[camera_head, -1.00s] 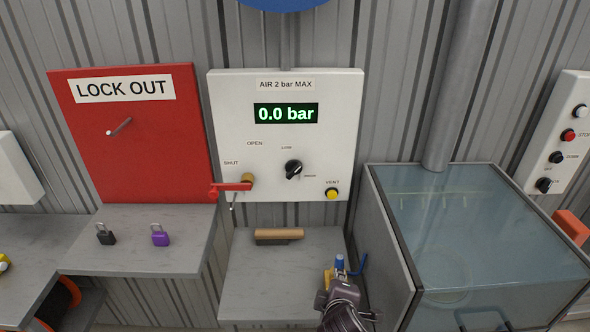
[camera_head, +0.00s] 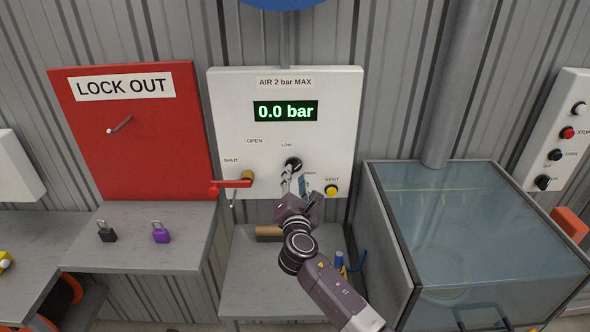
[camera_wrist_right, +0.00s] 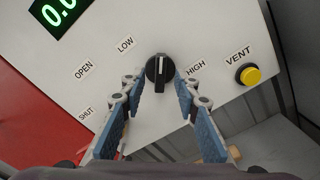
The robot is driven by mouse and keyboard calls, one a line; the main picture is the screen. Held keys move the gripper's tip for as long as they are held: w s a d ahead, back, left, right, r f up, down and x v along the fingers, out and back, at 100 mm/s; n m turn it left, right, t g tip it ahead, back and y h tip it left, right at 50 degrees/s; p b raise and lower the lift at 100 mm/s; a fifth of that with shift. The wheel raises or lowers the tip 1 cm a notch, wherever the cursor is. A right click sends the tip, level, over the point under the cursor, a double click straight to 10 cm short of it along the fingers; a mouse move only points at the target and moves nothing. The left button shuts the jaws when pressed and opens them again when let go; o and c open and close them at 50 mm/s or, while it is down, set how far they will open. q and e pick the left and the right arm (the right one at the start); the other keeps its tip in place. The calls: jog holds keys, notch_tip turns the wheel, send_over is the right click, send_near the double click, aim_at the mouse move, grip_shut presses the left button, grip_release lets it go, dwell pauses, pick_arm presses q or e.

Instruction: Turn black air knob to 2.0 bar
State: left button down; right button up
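The black air knob (camera_head: 293,163) is on the white panel (camera_head: 225,105), between the LOW and HIGH labels. The green display (camera_head: 286,111) above it reads 0.0 bar. In the right wrist view the knob (camera_wrist_right: 159,71) faces me, with a white mark on its face. My right gripper (camera_head: 294,182) is at the panel, just below the knob in the head view. In the wrist view its two blue-padded fingers (camera_wrist_right: 158,88) are spread apart, with the knob centred between their tips. I cannot tell whether they touch it. My left gripper is not in view.
A red lever (camera_head: 230,184) points left by the SHUT label. A yellow VENT button (camera_head: 331,191) is right of the knob. A glass-topped box (camera_head: 480,220) stands right, and the red LOCK OUT board (camera_head: 150,160) left.

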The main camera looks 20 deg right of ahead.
aim_at(295, 169)
jog(key=shift+x, duration=2)
jog(key=shift+f, duration=0.1)
grip_shut()
